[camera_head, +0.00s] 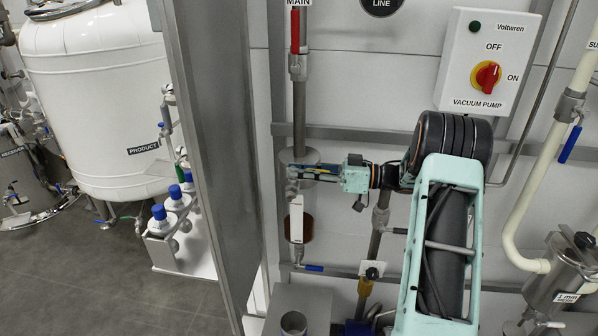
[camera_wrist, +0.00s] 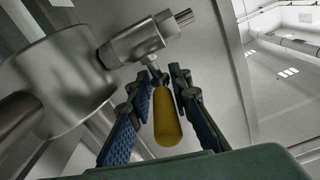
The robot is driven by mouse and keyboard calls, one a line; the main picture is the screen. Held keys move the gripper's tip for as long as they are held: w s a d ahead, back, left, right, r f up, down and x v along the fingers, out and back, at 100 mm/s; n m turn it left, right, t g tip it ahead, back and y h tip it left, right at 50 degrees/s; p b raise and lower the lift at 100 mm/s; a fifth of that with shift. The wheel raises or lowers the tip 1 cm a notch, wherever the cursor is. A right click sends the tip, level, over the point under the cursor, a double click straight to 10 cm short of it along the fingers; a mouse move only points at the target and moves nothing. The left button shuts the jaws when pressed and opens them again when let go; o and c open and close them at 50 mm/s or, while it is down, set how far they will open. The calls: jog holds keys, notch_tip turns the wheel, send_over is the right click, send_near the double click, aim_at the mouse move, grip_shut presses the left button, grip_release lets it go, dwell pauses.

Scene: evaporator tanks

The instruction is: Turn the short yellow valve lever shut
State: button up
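The yellow valve lever (camera_wrist: 167,115) shows in the wrist view as a short, rounded yellow handle. It hangs from a small metal valve (camera_wrist: 138,45) joined to a larger steel cylinder (camera_wrist: 55,75). My gripper (camera_wrist: 161,77) is open, with one blue-padded finger on each side of the lever. A gap shows at the left finger; I cannot tell whether the right finger touches the lever.
A grey upright post (camera_head: 212,130) stands left of my gripper. A red-handled valve (camera_head: 295,30) is above and a blue-handled valve (camera_head: 313,268) below. The vacuum pump switch box (camera_head: 490,62) is at upper right. A steel box (camera_head: 300,305) stands below.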

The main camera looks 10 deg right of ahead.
jog(key=shift+o, duration=1.3)
jog(key=v, duration=1.2)
jog(key=shift+s, duration=0.1)
